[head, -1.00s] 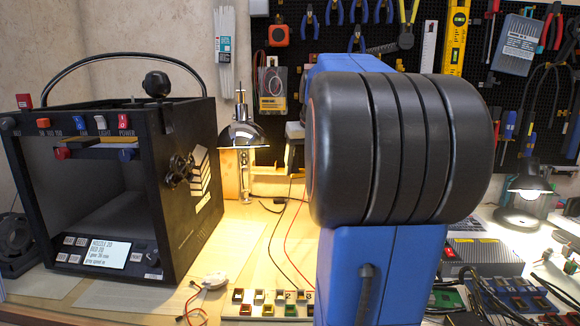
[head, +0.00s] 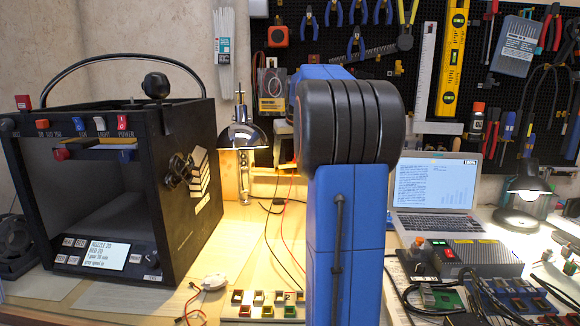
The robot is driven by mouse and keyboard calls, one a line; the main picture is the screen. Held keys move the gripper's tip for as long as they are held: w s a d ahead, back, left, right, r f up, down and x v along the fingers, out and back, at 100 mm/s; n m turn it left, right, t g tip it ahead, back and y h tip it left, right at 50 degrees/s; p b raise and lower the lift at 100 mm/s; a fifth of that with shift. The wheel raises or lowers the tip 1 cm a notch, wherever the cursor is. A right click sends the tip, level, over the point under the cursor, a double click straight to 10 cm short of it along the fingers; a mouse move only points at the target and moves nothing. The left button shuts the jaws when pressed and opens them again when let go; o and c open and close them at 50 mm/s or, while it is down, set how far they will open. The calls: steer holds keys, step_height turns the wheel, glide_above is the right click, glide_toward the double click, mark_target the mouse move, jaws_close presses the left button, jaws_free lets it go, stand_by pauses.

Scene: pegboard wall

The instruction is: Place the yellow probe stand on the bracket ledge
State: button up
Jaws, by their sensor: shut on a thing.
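My gripper is not in view; my blue and black arm fills the middle of the head view and hides what lies behind it. I cannot make out the yellow probe stand. I cannot pick out the bracket ledge for sure either; part of the pegboard (head: 470,85) and bench is covered by my arm.
A black 3D printer (head: 180,190) stands at left, with a chrome lamp (head: 240,135) beside it. An open laptop (head: 436,182), a grey box (head: 478,257) and a lit lamp (head: 527,190) are at right. Small coloured switches (head: 265,297) lie in front.

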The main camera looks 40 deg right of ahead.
steer(key=shift+f, duration=1.3)
steer(key=shift+f, duration=0.1)
steer(key=o, duration=1)
steer(key=v, duration=1.2)
steer(key=shift+a, duration=0.1)
steer(key=shift+s, duration=0.15)
